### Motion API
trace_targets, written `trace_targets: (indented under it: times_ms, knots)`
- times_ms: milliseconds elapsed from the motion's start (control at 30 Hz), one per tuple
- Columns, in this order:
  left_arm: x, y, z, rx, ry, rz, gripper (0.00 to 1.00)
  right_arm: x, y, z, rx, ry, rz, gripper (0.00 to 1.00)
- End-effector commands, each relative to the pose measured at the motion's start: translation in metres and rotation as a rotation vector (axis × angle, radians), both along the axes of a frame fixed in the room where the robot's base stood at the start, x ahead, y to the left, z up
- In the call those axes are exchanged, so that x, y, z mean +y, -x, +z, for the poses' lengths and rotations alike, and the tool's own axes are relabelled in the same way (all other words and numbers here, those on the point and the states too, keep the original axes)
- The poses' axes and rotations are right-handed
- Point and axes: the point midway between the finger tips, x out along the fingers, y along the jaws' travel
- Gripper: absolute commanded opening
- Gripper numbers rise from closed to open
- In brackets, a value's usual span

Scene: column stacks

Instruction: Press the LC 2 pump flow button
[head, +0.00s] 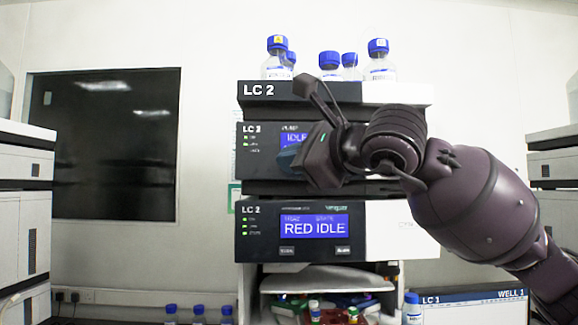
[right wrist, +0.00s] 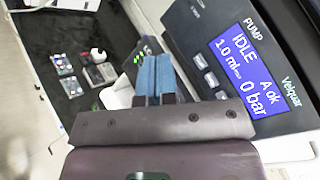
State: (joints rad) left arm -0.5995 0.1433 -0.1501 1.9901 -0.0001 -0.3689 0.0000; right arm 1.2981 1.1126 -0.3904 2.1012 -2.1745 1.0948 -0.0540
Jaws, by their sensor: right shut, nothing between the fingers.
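The LC 2 pump module (head: 256,150) is the middle unit of the LC 2 stack in the head view; my right gripper (head: 289,159) and arm hide much of its front. In the right wrist view, its blue display (right wrist: 248,72) reads IDLE, A ok and 0 bar. Small grey buttons (right wrist: 209,78) sit in a row beside the display; their labels are too small to read. My right gripper, in the right wrist view (right wrist: 154,72), is shut and empty. Its blue fingertips lie left of the buttons; I cannot tell whether they touch the panel. My left gripper is out of view.
Below the pump, another LC 2 module (head: 265,250) shows RED IDLE. Blue-capped bottles (head: 378,65) stand on the stack's top. Vials and an LC 1 monitor (head: 470,312) are at the bottom. White instrument stacks (head: 25,190) flank both sides.

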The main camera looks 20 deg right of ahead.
Motion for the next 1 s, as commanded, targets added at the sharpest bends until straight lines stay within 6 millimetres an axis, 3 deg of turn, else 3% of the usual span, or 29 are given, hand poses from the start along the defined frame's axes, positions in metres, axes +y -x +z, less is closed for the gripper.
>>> trace_targets:
  times_ms: [367, 500, 1000]
  knots:
    - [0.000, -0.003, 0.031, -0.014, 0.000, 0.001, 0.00, -0.013, -0.043, 0.003, 0.002, -0.001, -0.002, 0.00]
    - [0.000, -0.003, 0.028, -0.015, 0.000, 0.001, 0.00, -0.016, -0.056, 0.000, 0.002, -0.001, 0.001, 0.00]
    - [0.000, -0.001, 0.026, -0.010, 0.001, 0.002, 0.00, -0.019, -0.068, 0.000, 0.000, 0.001, 0.000, 0.00]
